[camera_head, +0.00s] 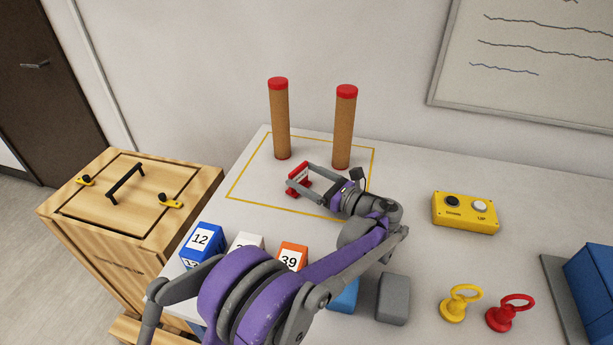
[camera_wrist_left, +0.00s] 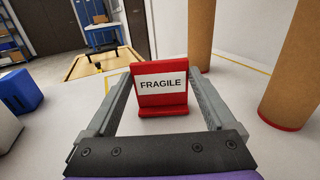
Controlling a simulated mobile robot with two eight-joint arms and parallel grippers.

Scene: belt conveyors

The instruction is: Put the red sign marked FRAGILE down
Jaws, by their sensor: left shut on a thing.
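The red sign marked FRAGILE (camera_head: 298,176) is inside the yellow outlined area on the white table, in front of two brown posts. In the left wrist view the sign (camera_wrist_left: 161,86) stands upright between my left fingers, its white label facing the camera. My left gripper (camera_head: 302,178) is shut on the sign. The sign's red foot is at or very near the table top; I cannot tell whether it touches. My right gripper is not in view.
Two brown posts with red caps (camera_head: 281,120) (camera_head: 344,128) stand behind the sign. Numbered blocks (camera_head: 202,243) (camera_head: 291,257) line the front left. A yellow button box (camera_head: 465,212) and yellow and red ring handles (camera_head: 456,303) (camera_head: 511,313) are on the right. A wooden crate (camera_head: 130,205) stands left.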

